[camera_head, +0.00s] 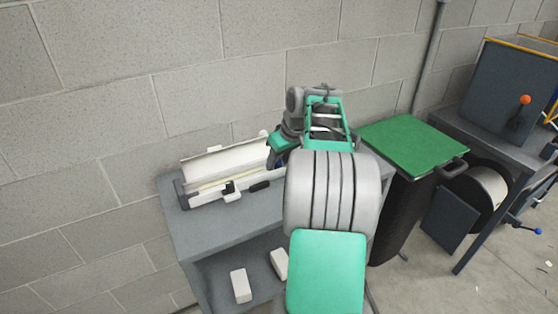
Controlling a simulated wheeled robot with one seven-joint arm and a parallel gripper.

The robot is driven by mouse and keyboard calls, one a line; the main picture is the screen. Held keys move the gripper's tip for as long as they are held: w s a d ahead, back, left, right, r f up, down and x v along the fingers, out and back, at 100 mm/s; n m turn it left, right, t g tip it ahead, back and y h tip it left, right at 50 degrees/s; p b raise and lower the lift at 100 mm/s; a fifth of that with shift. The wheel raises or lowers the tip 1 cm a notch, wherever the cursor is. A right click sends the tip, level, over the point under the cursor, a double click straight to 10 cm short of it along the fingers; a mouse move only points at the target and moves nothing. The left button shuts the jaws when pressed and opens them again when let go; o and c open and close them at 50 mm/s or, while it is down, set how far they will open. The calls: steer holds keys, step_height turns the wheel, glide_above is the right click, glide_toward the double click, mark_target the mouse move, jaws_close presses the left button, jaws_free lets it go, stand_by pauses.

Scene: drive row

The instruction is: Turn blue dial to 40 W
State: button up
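I cannot make out a blue dial or any watt marking in this view. A long white device (218,165) in a grey frame stands on a grey bench against the block wall. It has a small white block with a dark part (229,188) and a small black piece (259,186) along its front. My gripper (272,160), green and dark, is at the device's right end and covers part of it. I cannot tell whether it touches the device. Its fingertips are too small and hidden to show open or shut.
The grey bench top (196,228) has bare room in front of the device. Two white blocks (241,286) lie on the lower shelf. A green-topped stand (411,143) is to the right. Beyond it, a grey table (480,133) holds a dark box with an orange knob (525,99).

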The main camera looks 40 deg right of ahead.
jaws_close()
stand_by(0.4)
steer(key=shift+a+f+m+b, duration=0.1)
steer(key=shift+f+m+b, duration=0.1)
steer(key=shift+m+b, duration=0.2)
steer(key=shift+m+h+b, duration=0.4)
steer(key=shift+m, duration=0.3)
steer(key=m, duration=0.1)
steer(key=m+h, duration=0.1)
steer(key=shift+r+m+g, duration=0.2)
steer(key=shift+m+g, duration=0.1)
steer(key=shift+o, duration=0.2)
jaws_free()
